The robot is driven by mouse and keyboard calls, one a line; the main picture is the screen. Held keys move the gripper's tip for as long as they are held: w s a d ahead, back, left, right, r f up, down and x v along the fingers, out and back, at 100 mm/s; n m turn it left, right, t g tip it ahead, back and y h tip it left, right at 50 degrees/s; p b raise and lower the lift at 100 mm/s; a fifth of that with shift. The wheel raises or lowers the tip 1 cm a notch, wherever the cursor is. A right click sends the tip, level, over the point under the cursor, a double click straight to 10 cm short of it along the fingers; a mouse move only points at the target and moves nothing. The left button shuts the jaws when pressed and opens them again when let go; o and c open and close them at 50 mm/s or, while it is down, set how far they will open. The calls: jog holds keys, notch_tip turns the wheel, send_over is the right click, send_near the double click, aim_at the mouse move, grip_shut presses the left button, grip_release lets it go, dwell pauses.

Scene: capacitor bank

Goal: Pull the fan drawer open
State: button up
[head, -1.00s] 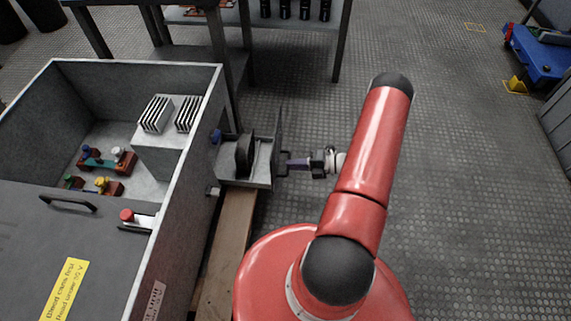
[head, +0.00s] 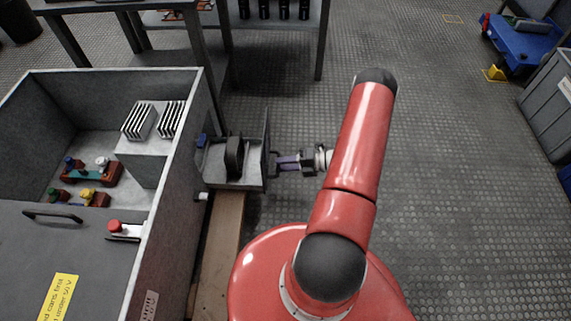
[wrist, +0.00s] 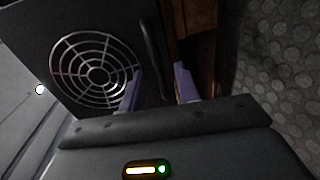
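The fan drawer (head: 247,184) sticks out from the right side of the grey cabinet (head: 170,225), with its dark round fan (head: 234,157) exposed. Its upright front panel (head: 267,140) faces my gripper (head: 283,162). In the wrist view the dark drawer front (wrist: 35,30) has a round fan grille (wrist: 97,75) and a dark bar handle (wrist: 151,55). My gripper (wrist: 157,88) is open, its two purple fingers apart on either side of the handle's lower part. I cannot tell whether either finger touches it.
A wooden beam (head: 215,255) lies on the floor below the drawer. A dark metal rack (head: 321,45) stands behind. Open floor (head: 450,190) spreads to the right, with a blue cart (head: 530,45) and a grey bin (head: 555,100) at the far right.

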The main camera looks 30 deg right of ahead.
jog(key=v, duration=0.8)
dwell(0.4)
jog(key=w+a+r+n+g+h+p, duration=0.15)
jog(key=a+r+n+g, duration=0.35)
jog(key=r+n, duration=0.75)
jog(key=a+r+n+g+h+p, duration=0.3)
jog(key=a+r+n, duration=0.5)
jog(key=r, duration=0.8)
jog(key=s+a+r+n+t+h+p, duration=0.1)
jog(key=s+a+r+n+t+h, duration=0.1)
jog(key=s+a+r+n+h, duration=0.2)
jog(key=s+a+r+n+t+h+p, duration=0.2)
jog(key=s+a+r+n+h, duration=0.2)
jog(key=s+r+n, duration=0.6)
notch_tip(320, 180, up, 6)
jog(key=n, duration=0.8)
jog(key=shift+s+a+r+t, duration=0.2)
jog(key=shift+s+a+t, duration=0.05)
jog(key=shift+a+t, duration=0.15)
jog(key=shift+f+h, duration=0.1)
jog(key=shift+h, duration=0.15)
